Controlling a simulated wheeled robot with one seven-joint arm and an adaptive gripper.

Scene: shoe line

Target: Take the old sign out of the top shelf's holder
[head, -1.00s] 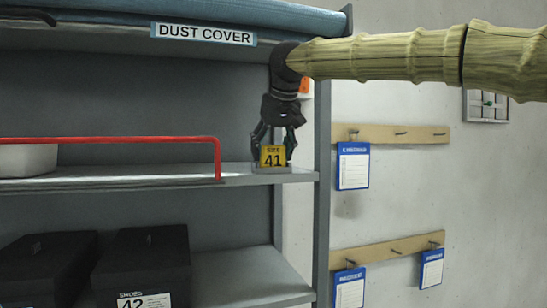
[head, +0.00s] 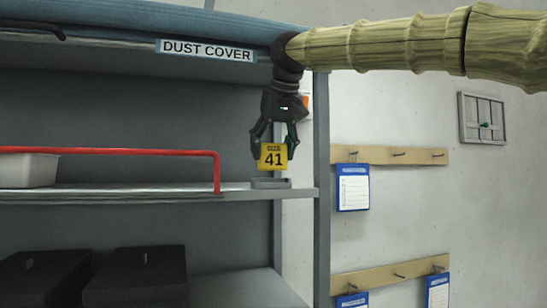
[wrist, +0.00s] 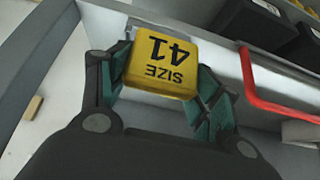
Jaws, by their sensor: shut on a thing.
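The old sign (head: 273,157) is a yellow block marked "SIZE 41". My gripper (head: 273,143) is shut on it and holds it upright, just above the holder. In the wrist view the sign (wrist: 162,62) sits between the two green-padded fingers, its lettering upside down. The grey holder (head: 271,183) is a small low tray at the right end of the top shelf (head: 120,195). The holder looks empty, and a small gap shows between it and the sign.
A red rail (head: 120,151) runs along the shelf, its end post left of the holder. A white bin (head: 28,170) stands behind it. The dust cover (head: 200,20) is overhead, and a shelf upright (head: 321,180) is close on the right. Black shoe boxes (head: 135,275) are below.

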